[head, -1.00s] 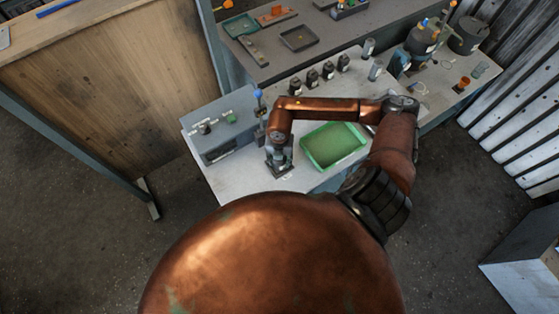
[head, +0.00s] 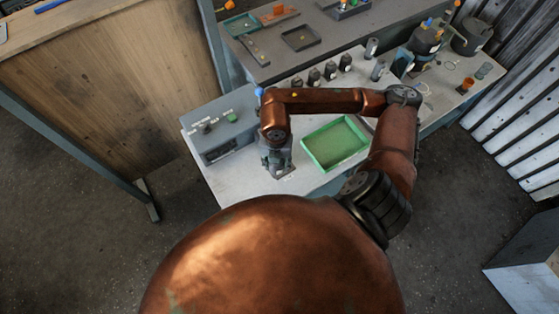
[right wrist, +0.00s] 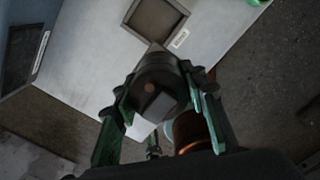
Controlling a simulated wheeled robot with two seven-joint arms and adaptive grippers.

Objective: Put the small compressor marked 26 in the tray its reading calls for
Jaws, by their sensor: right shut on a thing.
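My right gripper (head: 276,168) is over the left front part of the light bench. In the right wrist view its green fingers (right wrist: 158,112) are shut on a dark, round-bodied small compressor (right wrist: 155,82), with a finger on each side. A pale patch shows on the compressor, but no number can be read. A square dark recess or pad (right wrist: 157,18) with a small label lies just beyond the compressor; I cannot tell the gap between them. A green tray (head: 335,145) lies empty to the right of the gripper. My left gripper is out of view.
A grey box with knobs and a green button (head: 222,132) stands left of the gripper. Several small dark compressors (head: 314,77) stand in a row behind the arm. A teal tray (head: 240,24) and a dark tray (head: 300,38) lie on the back bench. Jars stand at right.

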